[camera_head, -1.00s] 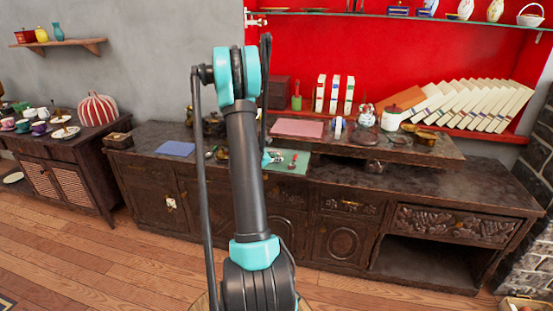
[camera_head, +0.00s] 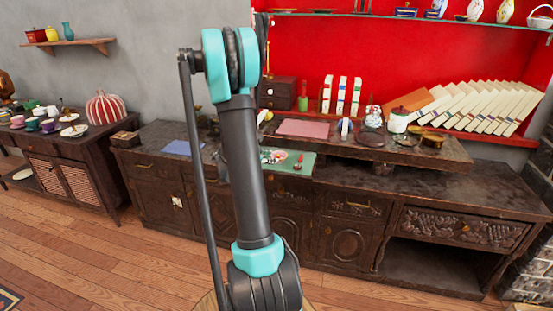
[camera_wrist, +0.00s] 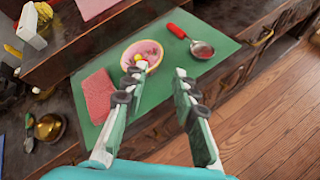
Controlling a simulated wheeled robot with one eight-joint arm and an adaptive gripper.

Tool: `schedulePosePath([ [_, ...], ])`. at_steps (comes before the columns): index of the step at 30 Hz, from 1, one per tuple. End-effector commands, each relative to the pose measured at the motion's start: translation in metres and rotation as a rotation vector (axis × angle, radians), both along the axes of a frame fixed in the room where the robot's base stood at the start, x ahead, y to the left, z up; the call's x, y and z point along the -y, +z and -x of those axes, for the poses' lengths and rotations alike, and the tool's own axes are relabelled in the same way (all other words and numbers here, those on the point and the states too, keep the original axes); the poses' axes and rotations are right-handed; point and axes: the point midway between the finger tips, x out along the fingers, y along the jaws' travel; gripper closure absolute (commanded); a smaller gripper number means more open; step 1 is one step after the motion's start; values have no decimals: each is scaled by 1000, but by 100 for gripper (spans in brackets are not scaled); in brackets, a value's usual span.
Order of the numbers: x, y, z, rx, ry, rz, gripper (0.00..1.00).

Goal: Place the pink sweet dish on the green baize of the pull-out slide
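The pink sweet dish (camera_wrist: 150,50) sits on the green baize (camera_wrist: 200,72) of the pull-out slide in the wrist view. It is a shallow round dish with a pink inside and a small yellow thing in or over it. In the head view the dish (camera_head: 274,156) shows on the green slide (camera_head: 305,158). My gripper (camera_wrist: 158,76) is open, its fingers wide apart, with nothing between them. The left fingertip overlaps the dish's near rim; I cannot tell whether it touches. The right fingertip is over bare baize. My arm hides most of the gripper in the head view.
A red-handled spoon or strainer (camera_wrist: 197,45) lies right of the dish, and a pink textured pad (camera_wrist: 97,95) lies left of it. A brass object (camera_wrist: 48,127) stands further left. The raised shelf holds a pink mat (camera_head: 303,128) and jars. Bare baize lies near the fingers.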

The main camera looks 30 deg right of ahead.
Motion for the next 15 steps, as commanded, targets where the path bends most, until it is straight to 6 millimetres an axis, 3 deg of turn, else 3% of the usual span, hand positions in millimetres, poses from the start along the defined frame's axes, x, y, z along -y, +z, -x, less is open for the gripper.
schedulePosePath([
  [10, -36, 13, 15, 67, -23, -67, 72],
  [15, -89, 13, 45, 259, -119, -286, 72],
])
